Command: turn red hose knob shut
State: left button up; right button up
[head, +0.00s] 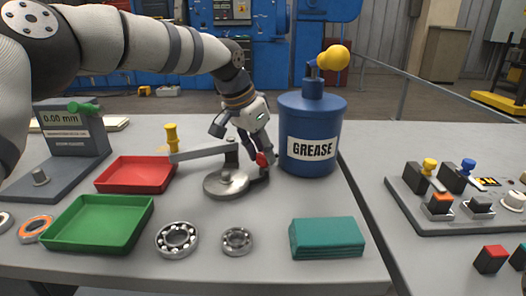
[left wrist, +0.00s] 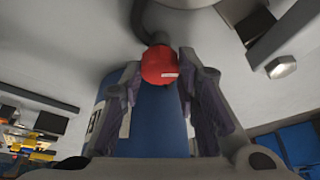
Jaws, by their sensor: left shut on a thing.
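The red knob (head: 263,160) sits low beside the blue grease drum, near the round metal stand (head: 222,186). In the left wrist view the red knob (left wrist: 159,66) lies between the two fingertips, with a small pale mark on its face. A dark curved pipe or hose (left wrist: 145,22) runs up from it. My left gripper (head: 258,151) reaches down from above and is shut on the red knob; the gripper partly hides it in the head view. My right gripper is not in view.
The blue grease drum (head: 309,122) with a yellow-topped pump stands close right of the gripper. A flat metal bar (head: 198,152) extends left from the stand. Red (head: 137,174) and green (head: 98,222) trays, bearings (head: 177,240) and a teal block (head: 326,238) lie nearer. A switch panel (head: 455,229) is at right.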

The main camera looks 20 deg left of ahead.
pick_arm(q)
jog(key=m+b, duration=0.1)
jog(key=m, duration=0.1)
jog(key=m+g+h, duration=0.1)
jog(key=m, duration=0.1)
jog(key=shift+w+f+m+b, duration=0.15)
jog(key=shift+f+m+b, duration=0.15)
jog(key=shift+f+b, duration=0.1)
jog(key=m+g+b, duration=0.1)
jog(key=m, duration=0.1)
jog(key=shift+a+r+m+h, duration=0.1)
jog(key=shift+m+h, duration=0.2)
jog(key=shift+r+m+g+b, duration=0.1)
jog(key=shift+m+g+b, duration=0.25)
jog(key=shift+m, duration=0.25)
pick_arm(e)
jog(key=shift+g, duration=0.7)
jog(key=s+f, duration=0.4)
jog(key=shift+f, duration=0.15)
pick_arm(q)
jog(key=o, duration=1.2)
jog(key=shift+r, duration=0.1)
jog(key=shift+c, duration=0.2)
jog(key=shift+r, duration=0.1)
